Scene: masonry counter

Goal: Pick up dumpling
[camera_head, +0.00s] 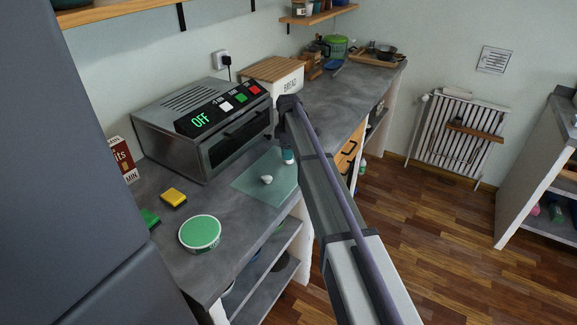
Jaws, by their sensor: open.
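A small white lump, which looks like the dumpling (266,180), lies on a pale green glass board (252,186) on the grey counter. It sits in front of the oven, left of my arm. My arm reaches up from the lower right to a dark joint near the oven's right end. My gripper cannot be made out; whatever lies beyond that joint is hidden behind the arm. I see nothing touching the dumpling.
A small teal and white item (288,157) stands at the board's far right, beside my arm. A toaster oven (205,125) reading OFF stands behind the board. A green-lidded tub (200,233), yellow sponge (173,197) and bread box (272,75) are also on the counter.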

